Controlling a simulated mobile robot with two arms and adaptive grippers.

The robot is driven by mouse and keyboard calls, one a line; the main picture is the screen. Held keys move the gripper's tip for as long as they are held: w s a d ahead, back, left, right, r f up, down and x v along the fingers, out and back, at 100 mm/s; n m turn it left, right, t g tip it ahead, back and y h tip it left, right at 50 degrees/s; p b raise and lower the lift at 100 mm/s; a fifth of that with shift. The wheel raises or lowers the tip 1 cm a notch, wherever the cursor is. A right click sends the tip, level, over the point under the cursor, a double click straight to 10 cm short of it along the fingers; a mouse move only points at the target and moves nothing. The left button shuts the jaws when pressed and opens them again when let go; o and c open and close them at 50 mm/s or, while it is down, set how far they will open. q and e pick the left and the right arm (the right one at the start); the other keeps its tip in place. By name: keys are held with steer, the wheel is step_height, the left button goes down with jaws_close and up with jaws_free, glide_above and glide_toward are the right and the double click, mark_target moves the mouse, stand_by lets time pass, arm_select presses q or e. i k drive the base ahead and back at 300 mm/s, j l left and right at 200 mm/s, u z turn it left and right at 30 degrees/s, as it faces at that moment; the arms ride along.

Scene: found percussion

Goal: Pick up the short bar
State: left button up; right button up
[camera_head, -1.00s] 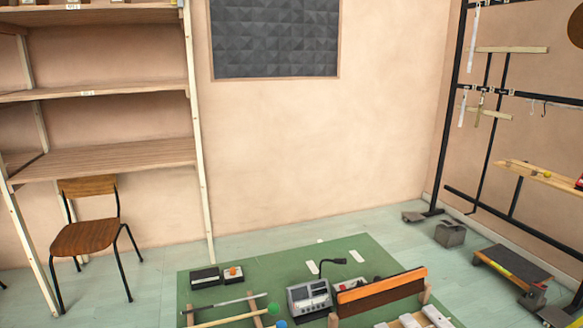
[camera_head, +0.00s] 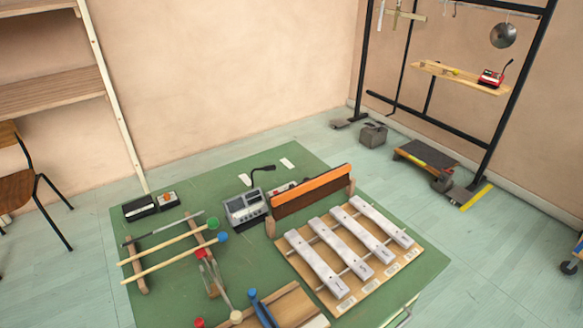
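Several pale grey metal bars lie side by side on a wooden board (camera_head: 282,243) on the green mat, right of the middle of the view. The longest-looking bar (camera_head: 317,262) is at the left end. The bar at the right end (camera_head: 381,221) looks the shortest, though it is also farther away, so I cannot be sure of its length. Neither of my grippers is in view.
An orange-topped wooden piece (camera_head: 312,188) stands just behind the bars. A grey device (camera_head: 245,208), mallets on a wooden rack (camera_head: 139,270) and a wooden block (camera_head: 290,307) share the green mat (camera_head: 422,272). A black rack (camera_head: 517,100) stands at the right.

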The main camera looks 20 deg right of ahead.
mark_target(355, 261)
steer(key=l+u, duration=0.25)
steer(key=l, duration=0.15)
steer(key=k+l+u, duration=0.2)
steer(key=l, duration=0.2)
steer(key=l+u, duration=0.25)
steer(key=l, duration=0.2)
steer(key=k+l+u, duration=0.2)
steer(key=l, duration=0.15)
steer(key=k+l+u, duration=0.1)
steer(key=l+u, duration=0.15)
steer(key=l, duration=0.1)
